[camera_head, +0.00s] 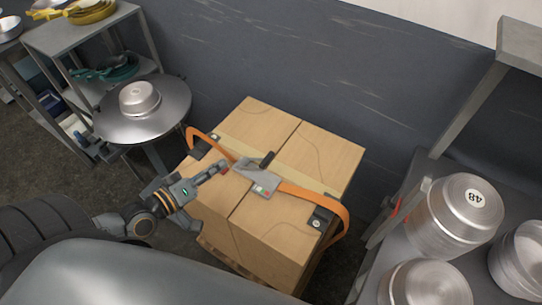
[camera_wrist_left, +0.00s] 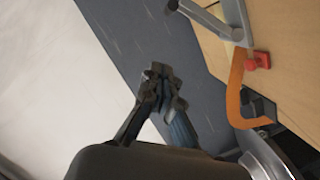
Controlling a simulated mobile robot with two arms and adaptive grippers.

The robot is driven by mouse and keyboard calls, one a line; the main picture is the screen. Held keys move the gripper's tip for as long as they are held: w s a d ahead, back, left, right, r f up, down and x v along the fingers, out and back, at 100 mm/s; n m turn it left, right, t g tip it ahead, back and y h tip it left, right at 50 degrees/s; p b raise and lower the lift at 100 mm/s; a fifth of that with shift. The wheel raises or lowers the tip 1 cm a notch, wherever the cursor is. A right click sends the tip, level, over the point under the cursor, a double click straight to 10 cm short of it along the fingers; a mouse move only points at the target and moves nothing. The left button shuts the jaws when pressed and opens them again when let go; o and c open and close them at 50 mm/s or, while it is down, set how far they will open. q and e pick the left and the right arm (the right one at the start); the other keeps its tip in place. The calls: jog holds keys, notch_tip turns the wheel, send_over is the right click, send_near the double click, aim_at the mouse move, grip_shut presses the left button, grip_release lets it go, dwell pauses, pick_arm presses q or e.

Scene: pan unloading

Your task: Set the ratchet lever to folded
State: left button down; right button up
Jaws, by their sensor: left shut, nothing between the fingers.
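A grey metal ratchet (camera_head: 264,184) sits on an orange strap (camera_head: 298,191) across the top of the cardboard boxes (camera_head: 318,152). Its lever carries a black grip (camera_head: 267,159) and appears tilted up from the box top. In the left wrist view the ratchet's grey metal (camera_wrist_left: 224,24) and a red part (camera_wrist_left: 258,60) show at the upper right. My left gripper (camera_head: 223,166) is shut and empty, just left of the ratchet, apart from the black grip. Its closed fingertips (camera_wrist_left: 160,72) also show in the left wrist view. My right gripper is not in view.
A round metal table (camera_head: 172,106) holding a silver pan (camera_head: 139,97) stands left of the boxes. Shelves with yellow pans (camera_head: 90,12) stand at the upper left. Stacked silver pans (camera_head: 452,215) are at the right. A grey wall (camera_head: 270,55) stands behind the boxes.

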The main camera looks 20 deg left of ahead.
pick_arm(q)
jog(key=p+x, duration=0.1)
jog(key=x, duration=0.9)
jog(key=shift+r, duration=0.1)
jog(key=d+f, duration=0.3)
jog(key=shift+s, duration=0.25)
jog(key=shift+p, duration=0.3)
